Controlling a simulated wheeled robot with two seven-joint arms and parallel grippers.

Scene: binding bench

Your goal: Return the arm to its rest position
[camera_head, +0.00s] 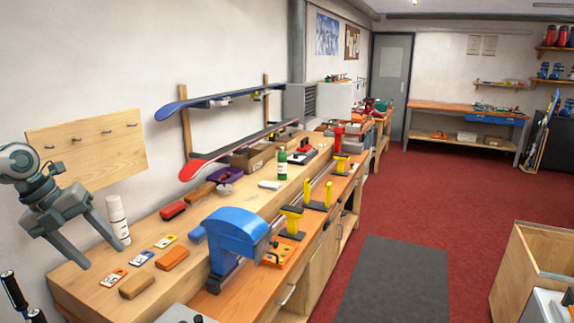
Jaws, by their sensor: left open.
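My left gripper (103,254) is at the left of the view, in front of the pegboard and over the near left end of the wooden bench (190,278). Its two grey fingers point down to the right and are spread apart, with nothing seen between them. A white bottle (116,215) stands on the bench just right of the fingers, partly hidden behind one. I cannot tell whether they touch. My right gripper is not in view.
A blue machine (236,233) stands at the bench front. The wooden pegboard (90,148) is on the wall behind. Red floor (440,200) lies open to the right, with a grey mat (395,280).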

